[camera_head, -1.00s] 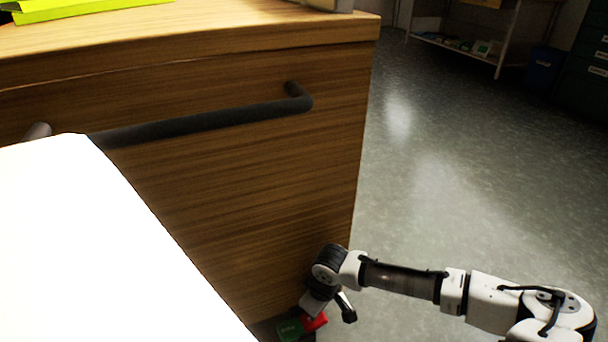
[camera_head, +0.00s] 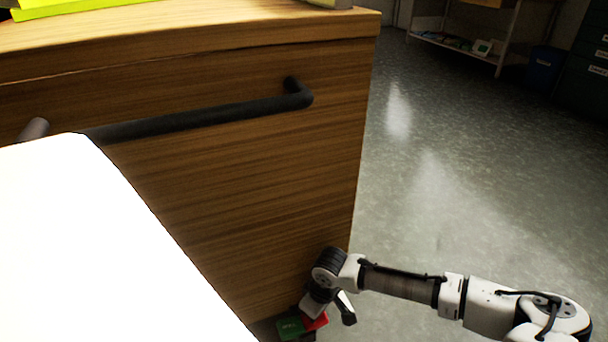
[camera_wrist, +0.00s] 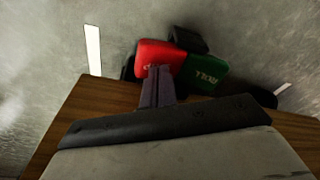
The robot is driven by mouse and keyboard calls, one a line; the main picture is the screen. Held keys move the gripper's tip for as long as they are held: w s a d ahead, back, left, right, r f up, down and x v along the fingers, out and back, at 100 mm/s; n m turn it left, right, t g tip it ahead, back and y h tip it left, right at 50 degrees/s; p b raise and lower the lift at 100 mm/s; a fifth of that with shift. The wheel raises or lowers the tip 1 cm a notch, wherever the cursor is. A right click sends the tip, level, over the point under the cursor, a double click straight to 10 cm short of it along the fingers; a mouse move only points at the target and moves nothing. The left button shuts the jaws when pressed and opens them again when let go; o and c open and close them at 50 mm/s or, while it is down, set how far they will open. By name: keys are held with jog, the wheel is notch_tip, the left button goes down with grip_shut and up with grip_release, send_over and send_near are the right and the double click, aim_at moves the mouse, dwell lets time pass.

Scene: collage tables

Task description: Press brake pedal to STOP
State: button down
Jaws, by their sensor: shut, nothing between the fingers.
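The red pedal (camera_wrist: 152,52) sits beside the green pedal (camera_wrist: 208,72), which is marked "ROLL", in the wrist view. Both pedals are low at the bottom of the wooden unit. In the head view the red pedal (camera_head: 318,320) and green pedal (camera_head: 292,327) show only partly, below my wrist. My gripper (camera_wrist: 160,70) is shut and empty. Its fingertips overlap the lower part of the red pedal in the wrist view and hide some of its lettering. I cannot tell whether they touch it or how far it is pressed.
The wooden unit (camera_head: 250,200) with a dark bar handle (camera_head: 200,118) stands close to the left of my arm. Open grey floor (camera_head: 450,190) lies to the right. A shelf (camera_head: 460,45) and a blue bin (camera_head: 543,70) stand at the back.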

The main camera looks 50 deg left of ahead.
jog(key=shift+f, duration=0.25)
jog(key=shift+r, duration=0.15)
notch_tip(320, 180, up, 7)
jog(key=p, duration=0.7)
jog(key=shift+p, duration=0.3)
dwell(0.4)
